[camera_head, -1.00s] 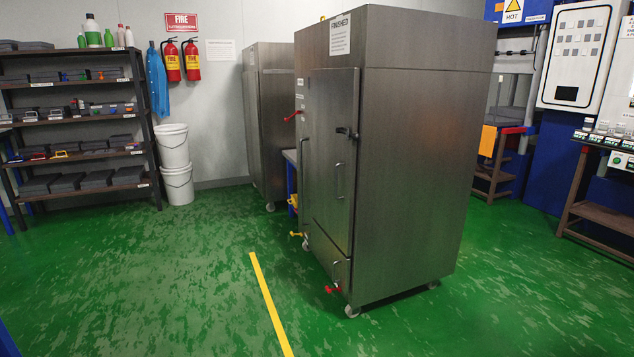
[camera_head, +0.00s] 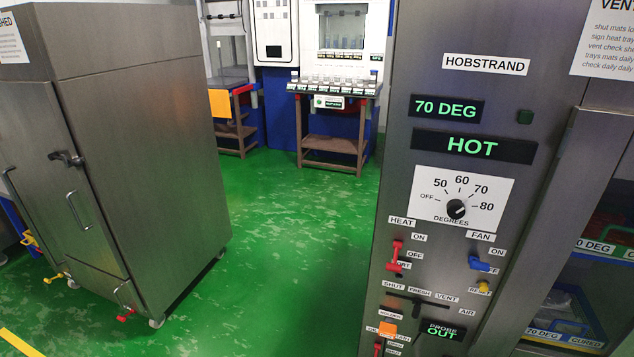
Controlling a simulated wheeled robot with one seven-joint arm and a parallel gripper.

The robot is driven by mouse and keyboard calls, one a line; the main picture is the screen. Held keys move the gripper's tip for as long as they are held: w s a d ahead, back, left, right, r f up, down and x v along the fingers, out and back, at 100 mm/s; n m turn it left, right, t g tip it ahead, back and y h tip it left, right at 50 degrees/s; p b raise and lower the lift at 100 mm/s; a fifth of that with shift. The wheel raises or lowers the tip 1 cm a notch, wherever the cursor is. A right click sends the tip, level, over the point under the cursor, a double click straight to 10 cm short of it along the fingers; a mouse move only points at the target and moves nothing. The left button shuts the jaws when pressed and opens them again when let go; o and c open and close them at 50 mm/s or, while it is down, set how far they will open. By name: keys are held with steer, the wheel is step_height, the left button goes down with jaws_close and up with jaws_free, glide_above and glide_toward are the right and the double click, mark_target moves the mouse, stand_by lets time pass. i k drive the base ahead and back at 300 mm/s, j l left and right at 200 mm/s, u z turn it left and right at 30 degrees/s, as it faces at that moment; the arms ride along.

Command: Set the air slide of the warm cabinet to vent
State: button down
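The tall grey cabinet front marked HOBSTRAND (camera_head: 486,65) fills the right of the view, close to me. Its displays read 70 DEG (camera_head: 445,108) and HOT (camera_head: 472,146). Low on its panel is the air slide (camera_head: 416,304), a dark handle on a horizontal slot labelled SHUT, FRESH, VENT from left to right, with AIR at the right. The handle stands near the middle, below FRESH. My gripper is not in view.
Above the slide are a degrees dial (camera_head: 456,208), a red heat switch (camera_head: 396,255) and a blue fan switch (camera_head: 479,264). A glazed compartment with trays (camera_head: 567,330) is at right. Another steel cabinet (camera_head: 150,150) stands left. Green floor (camera_head: 290,250) between is clear.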

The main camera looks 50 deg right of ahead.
mark_target(417, 302)
steer(key=z, duration=1.2)
steer(key=i+j+z, duration=0.1)
steer(key=j+z, duration=0.35)
steer(key=i+j+z, duration=0.1)
steer(key=j+z, duration=0.65)
steer(key=z, duration=0.15)
steer(key=k+j+z, duration=0.1)
steer(key=j+z, duration=0.35)
steer(key=k+j, duration=0.1)
steer(key=j, duration=0.25)
steer(key=k+j+z, duration=0.1)
steer(key=j, duration=0.3)
steer(key=k+j, duration=0.15)
steer(key=j, duration=0.2)
steer(key=k+j+z, duration=0.1)
steer(key=j, duration=0.3)
steer(key=k+j, duration=0.15)
steer(key=j, duration=0.2)
steer(key=j+z, duration=0.25)
steer(key=j, duration=0.55)
steer(key=j+z, duration=0.3)
steer(key=j, duration=0.55)
steer(key=l, duration=0.25)
steer(key=k+l, duration=0.15)
steer(key=l, duration=0.1)
